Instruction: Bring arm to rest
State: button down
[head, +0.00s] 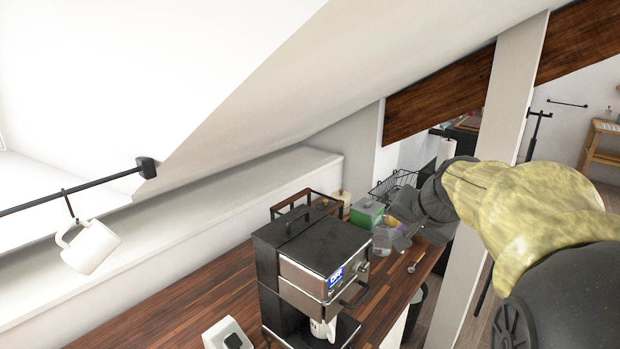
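My arm reaches in from the right side of the head view, with a yellow mottled link and dark joints. My gripper (405,238) is at the arm's far end, above the wooden counter (190,300) and right of the coffee machine (318,255). Its fingers are small and dark here, and I cannot tell whether they are open or shut. Nothing is clearly seen in its grasp. A clear jar (382,240) and a green-topped box (366,212) are close behind or beside it.
A white mug (90,247) hangs from a black rail (75,190) at left. A pale post (490,170) stands by my arm. A wire basket (393,185) is on the counter's far end. A sloped ceiling (300,90) hangs low over the counter.

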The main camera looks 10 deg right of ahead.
jog(key=s+a+f+n+g, duration=0.2)
jog(key=s+a+f+n, duration=0.2)
jog(key=f, duration=0.7)
jog(key=s+a+f+n+g, duration=0.3)
jog(key=s+a+f+n, duration=0.1)
jog(key=s+a+f, duration=0.4)
notch_tip(320, 180, down, 3)
jog(key=shift+s+a+r+n, duration=0.1)
jog(key=shift+s+a+n, duration=0.25)
jog(key=shift+a, duration=0.55)
